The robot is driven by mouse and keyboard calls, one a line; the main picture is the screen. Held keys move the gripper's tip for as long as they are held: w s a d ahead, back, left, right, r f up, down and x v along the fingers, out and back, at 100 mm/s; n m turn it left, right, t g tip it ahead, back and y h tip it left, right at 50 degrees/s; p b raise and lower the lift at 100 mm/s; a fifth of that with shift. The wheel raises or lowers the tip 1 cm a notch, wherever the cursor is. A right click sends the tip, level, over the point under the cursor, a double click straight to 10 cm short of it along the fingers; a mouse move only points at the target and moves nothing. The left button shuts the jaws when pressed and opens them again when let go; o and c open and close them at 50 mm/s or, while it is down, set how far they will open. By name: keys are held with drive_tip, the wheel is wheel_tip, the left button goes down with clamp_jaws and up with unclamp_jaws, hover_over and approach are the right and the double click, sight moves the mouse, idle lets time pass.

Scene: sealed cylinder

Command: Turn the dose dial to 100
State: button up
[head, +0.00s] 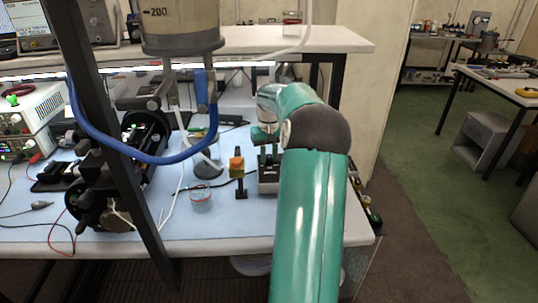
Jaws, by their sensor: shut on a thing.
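My teal arm reaches over the bench, and my gripper (268,160) points down at its end, small and dark in the head view. Its fingers are shut at the top of a small grey box-like unit (269,185) on the blue mat. The dose dial seems to be between the fingers. They and the wrist hide it, so its setting cannot be read. A large clear cylinder (180,28) with a "200" mark hangs at the upper left.
An orange-topped post (237,168) stands just left of the grey unit. A blue hose (130,152) loops in front of black apparatus (105,195). The mat's front middle (225,225) is clear.

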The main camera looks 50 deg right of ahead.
sight(269, 158)
drive_tip(key=n, duration=0.5)
drive_tip(key=shift+n, duration=0.3)
drive_tip(key=n, duration=0.5)
drive_tip(key=shift+n, duration=0.3)
drive_tip(key=o, duration=1)
wheel_tip(269, 158, up, 14)
drive_tip(key=shift+f, duration=0.1)
idle(0.4)
